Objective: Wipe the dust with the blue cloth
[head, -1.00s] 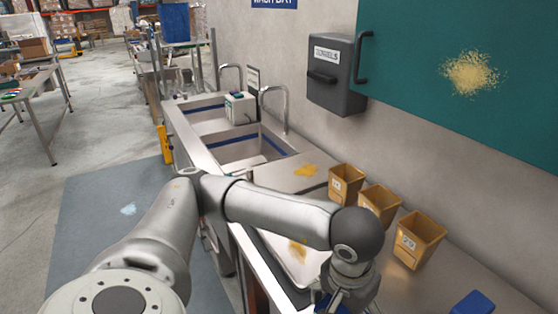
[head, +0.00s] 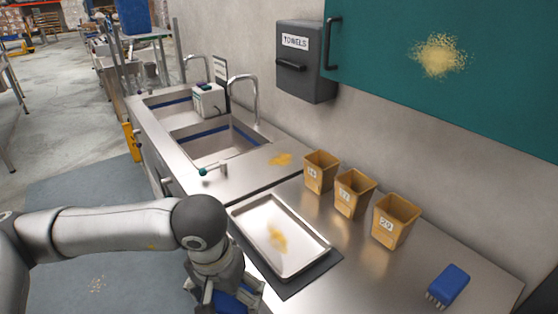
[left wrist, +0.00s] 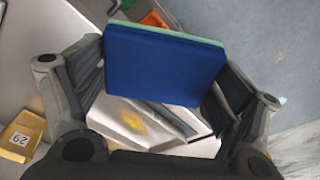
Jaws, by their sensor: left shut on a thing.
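My left gripper (head: 228,298) is at the bottom of the head view, in front of the counter and left of the metal tray (head: 318,243). It is shut on a flat blue pad with a pale green edge, the blue cloth (left wrist: 165,65); only part of it shows in the head view (head: 235,300). Yellow dust (head: 278,238) lies in the tray, which sits on a dark mat. More dust (head: 281,159) lies on the counter beside the sink, and another patch (head: 440,56) is on the teal cabinet door. My right gripper is out of view.
Three tan bins, the left (head: 321,171), middle (head: 354,193) and right (head: 395,220), stand behind the tray. A blue brush (head: 447,286) lies at right on the counter. A lever with a green knob (head: 210,171) stands near the sink (head: 215,143). A pale patch (head: 96,285) marks the floor mat.

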